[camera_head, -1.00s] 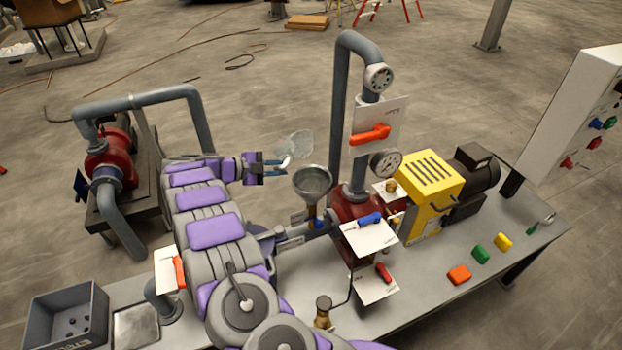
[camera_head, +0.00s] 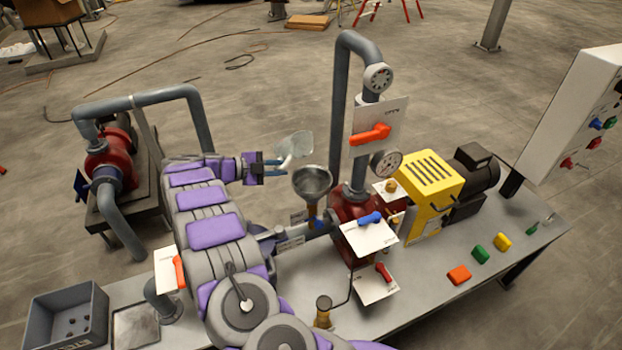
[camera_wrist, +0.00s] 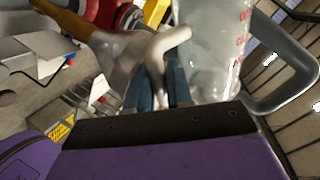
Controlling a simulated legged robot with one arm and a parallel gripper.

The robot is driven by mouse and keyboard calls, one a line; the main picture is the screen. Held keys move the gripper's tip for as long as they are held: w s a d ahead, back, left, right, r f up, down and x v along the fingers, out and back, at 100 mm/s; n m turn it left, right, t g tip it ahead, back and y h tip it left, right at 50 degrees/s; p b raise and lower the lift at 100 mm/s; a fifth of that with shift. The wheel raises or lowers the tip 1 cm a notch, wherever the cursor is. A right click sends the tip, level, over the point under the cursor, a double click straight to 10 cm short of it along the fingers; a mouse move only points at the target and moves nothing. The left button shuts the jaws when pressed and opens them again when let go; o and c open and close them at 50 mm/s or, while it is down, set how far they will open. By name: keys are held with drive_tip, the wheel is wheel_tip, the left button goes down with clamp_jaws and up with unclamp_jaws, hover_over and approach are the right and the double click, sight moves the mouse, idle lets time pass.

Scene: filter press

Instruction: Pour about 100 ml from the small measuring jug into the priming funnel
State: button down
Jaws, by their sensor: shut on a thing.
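The small measuring jug (camera_head: 297,145) is clear and has a pale handle. In the head view it hangs in the air, tilted well over, just above and left of the priming funnel. My gripper (camera_head: 276,169) is shut on the jug's handle. The wrist view shows the blue fingers (camera_wrist: 157,92) around the pale handle and the jug's clear wall (camera_wrist: 212,45) with red marks. The grey priming funnel (camera_head: 312,180) stands upright with its mouth open, close to the right of my gripper. I cannot make out the liquid level or any stream.
A tall grey pipe (camera_head: 340,110) with a red-lever valve plate (camera_head: 375,133) rises right of the funnel. A gauge (camera_head: 386,161) and yellow motor guard (camera_head: 429,178) stand beyond. Blue and red levers lie below the funnel's right. Open air surrounds the jug's upper left.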

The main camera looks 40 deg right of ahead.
drive_tip(key=shift+s+f+n+g+p, duration=0.15)
drive_tip(key=shift+n+g+p, duration=0.2)
drive_tip(key=shift+n, duration=0.15)
drive_tip(key=shift+s+r+n+g+h+p, duration=0.1)
drive_tip(key=shift+r+n+g+h+p, duration=0.2)
drive_tip(key=shift+r+n+p, duration=0.4)
drive_tip(key=w+f+n+g+h+b, duration=0.1)
drive_tip(key=w+f+n+g+b, duration=0.1)
drive_tip(key=f+n, duration=0.3)
drive_tip(key=shift+w+n+h+b, duration=0.4)
drive_tip(key=shift+w+b, duration=0.35)
drive_tip(key=shift+r, duration=0.1)
idle(0.4)
